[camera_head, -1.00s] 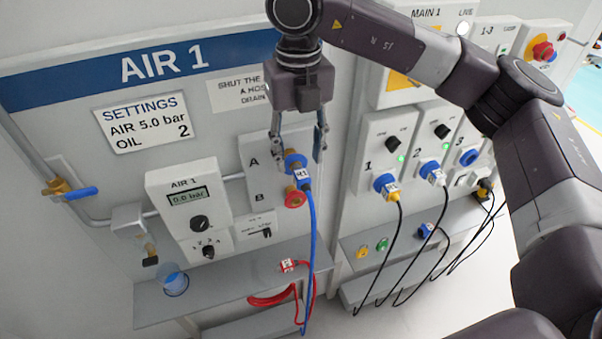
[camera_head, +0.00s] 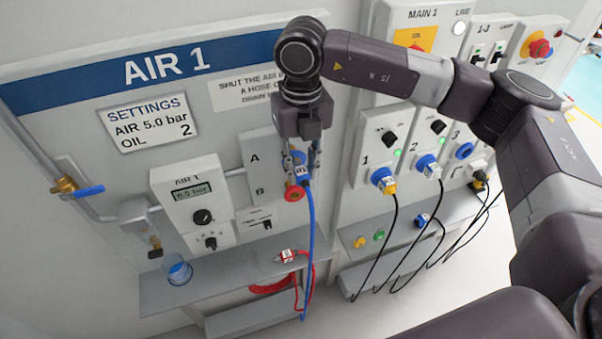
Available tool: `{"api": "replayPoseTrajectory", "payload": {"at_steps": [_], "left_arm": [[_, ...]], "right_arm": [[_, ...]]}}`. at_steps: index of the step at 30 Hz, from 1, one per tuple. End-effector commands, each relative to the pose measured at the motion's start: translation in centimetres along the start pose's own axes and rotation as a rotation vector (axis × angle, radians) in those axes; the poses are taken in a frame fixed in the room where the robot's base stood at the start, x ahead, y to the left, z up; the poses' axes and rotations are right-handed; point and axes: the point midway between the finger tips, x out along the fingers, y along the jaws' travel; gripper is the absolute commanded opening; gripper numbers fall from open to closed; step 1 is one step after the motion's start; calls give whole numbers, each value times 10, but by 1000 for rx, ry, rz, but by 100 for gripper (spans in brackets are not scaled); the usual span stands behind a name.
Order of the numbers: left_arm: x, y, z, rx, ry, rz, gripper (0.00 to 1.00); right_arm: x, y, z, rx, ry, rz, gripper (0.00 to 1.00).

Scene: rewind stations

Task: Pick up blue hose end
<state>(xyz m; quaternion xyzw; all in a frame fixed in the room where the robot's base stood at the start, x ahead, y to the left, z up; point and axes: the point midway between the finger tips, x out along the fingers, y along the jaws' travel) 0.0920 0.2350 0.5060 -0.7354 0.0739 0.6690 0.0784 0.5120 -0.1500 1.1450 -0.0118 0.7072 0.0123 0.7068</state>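The blue hose end (camera_head: 302,172), with a white tag, sits at the upper port of the A/B panel (camera_head: 256,172). Its blue hose (camera_head: 311,235) hangs down past the shelf. My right gripper (camera_head: 301,164) points down at it from above. Its fingers are drawn in on both sides of the hose end and appear shut on it. The fingers hide most of the connector and port A. The red fitting (camera_head: 295,193) at B is just below. My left gripper is out of view.
A red hose end (camera_head: 288,256) lies on the shelf (camera_head: 215,277), with its coil below. A blue cup (camera_head: 178,270) stands at the shelf's left. The AIR 1 gauge box (camera_head: 191,192) is left of the panel. Plugged cables hang at the right.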

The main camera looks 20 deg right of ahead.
Motion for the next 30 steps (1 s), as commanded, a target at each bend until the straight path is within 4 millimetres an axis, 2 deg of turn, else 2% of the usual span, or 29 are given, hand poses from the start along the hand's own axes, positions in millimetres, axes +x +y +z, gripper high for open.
{"api": "replayPoseTrajectory", "payload": {"at_steps": [1,3,13,19,23,30], "left_arm": [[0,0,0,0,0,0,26],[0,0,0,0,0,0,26],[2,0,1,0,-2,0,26],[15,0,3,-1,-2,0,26],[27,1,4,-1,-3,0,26],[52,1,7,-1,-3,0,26]], "right_arm": [[0,0,0,0,0,0,8],[0,0,0,0,0,0,0],[-2,0,-1,0,-1,1,0],[-12,0,-13,-1,-6,0,0],[-23,0,-35,-4,-5,1,0],[-51,0,-92,-5,-8,0,0]]}}
